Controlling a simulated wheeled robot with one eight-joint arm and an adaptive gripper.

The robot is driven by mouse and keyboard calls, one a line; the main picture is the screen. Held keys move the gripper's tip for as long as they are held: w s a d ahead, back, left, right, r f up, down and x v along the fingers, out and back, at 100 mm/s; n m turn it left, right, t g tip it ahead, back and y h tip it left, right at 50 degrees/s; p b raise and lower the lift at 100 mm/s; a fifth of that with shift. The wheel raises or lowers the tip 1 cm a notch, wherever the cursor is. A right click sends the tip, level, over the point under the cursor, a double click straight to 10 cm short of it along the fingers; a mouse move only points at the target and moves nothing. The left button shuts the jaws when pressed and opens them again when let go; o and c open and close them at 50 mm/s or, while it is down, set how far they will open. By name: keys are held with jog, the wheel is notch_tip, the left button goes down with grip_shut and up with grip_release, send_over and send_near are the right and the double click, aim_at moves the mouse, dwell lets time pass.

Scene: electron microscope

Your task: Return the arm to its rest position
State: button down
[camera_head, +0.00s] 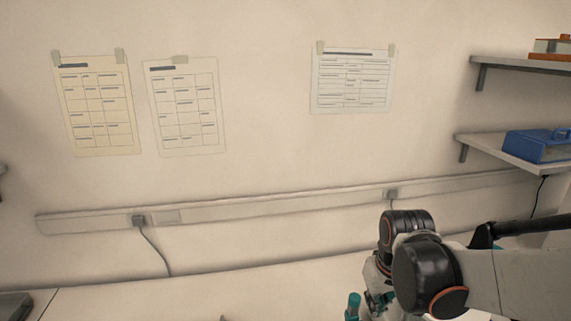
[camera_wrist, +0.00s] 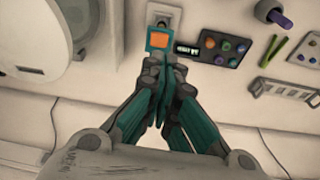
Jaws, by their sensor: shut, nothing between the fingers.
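My gripper (camera_wrist: 163,85) shows in the wrist view with its teal and grey fingers closed together, nothing between them. Just beyond the fingertips is a teal piece with an orange square (camera_wrist: 158,41), in front of a pale block. I cannot tell whether the fingertips touch it. In the head view my arm (camera_head: 425,275) reaches in from the lower right, with a black joint and white links. Some teal parts show below it at the bottom edge; the fingertips cannot be made out there.
The wrist view shows a large pale rounded housing (camera_wrist: 40,40) at left, a dark knob panel (camera_wrist: 212,46), a purple-tipped cylinder (camera_wrist: 272,12), green tweezers (camera_wrist: 276,50) and a pale rack (camera_wrist: 286,91) at right. A wall shelf holds a blue box (camera_head: 538,146); a rail (camera_head: 270,207) crosses the wall.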

jog(key=s+r+m+t, duration=0.1)
jog(key=s+r+t, duration=0.3)
jog(key=s+r, duration=0.4)
jog(key=s, duration=0.4)
jog(key=shift+t, duration=0.3)
dwell(2.1)
